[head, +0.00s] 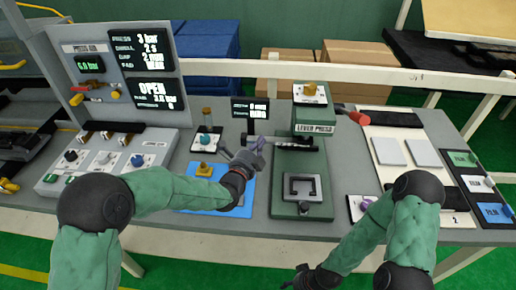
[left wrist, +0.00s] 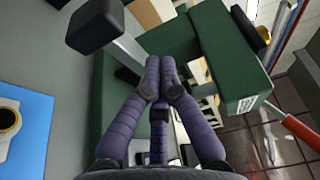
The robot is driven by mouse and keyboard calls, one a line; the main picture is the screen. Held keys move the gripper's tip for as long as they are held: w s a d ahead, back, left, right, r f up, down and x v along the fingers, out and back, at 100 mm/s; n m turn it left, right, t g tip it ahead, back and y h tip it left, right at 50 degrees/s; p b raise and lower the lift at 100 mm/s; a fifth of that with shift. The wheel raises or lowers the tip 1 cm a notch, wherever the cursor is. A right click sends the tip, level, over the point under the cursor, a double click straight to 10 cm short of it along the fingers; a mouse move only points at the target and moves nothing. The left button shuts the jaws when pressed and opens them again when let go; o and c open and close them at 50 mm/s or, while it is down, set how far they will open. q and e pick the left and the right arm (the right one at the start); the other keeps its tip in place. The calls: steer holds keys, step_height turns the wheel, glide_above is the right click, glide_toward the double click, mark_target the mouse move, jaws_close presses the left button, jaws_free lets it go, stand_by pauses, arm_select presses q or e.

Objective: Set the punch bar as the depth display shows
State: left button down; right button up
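The green lever press (head: 312,120) stands on the bench with a red-handled lever (head: 352,115) at its right. A dark bar with a black end (head: 303,143) crosses the front of the press; I take it as the punch bar. A small black display (head: 250,108) stands left of the press; it seems to read 0 mm, with blurred text below. My left gripper (head: 256,148) has its purple fingers at the bar's left end. In the left wrist view its fingertips (left wrist: 160,62) lie close together beside a metal rod with a black knob (left wrist: 95,26); any grip is hidden. My right gripper (head: 303,280) is low, before the bench.
A panel (head: 118,70) at the left has screens with "OPEN" and bar readings. A blue mat (head: 215,195) with a yellow-topped part (head: 204,170) lies left of the press. A white board with grey plates (head: 405,152) and coloured labelled blocks (head: 478,185) are at the right.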

arm_select(q)
steer(key=p+v, duration=0.2)
steer(key=v, duration=0.8)
steer(key=shift+d, duration=0.2)
arm_select(e)
steer(key=shift+v, duration=0.8)
steer(key=shift+r, duration=0.1)
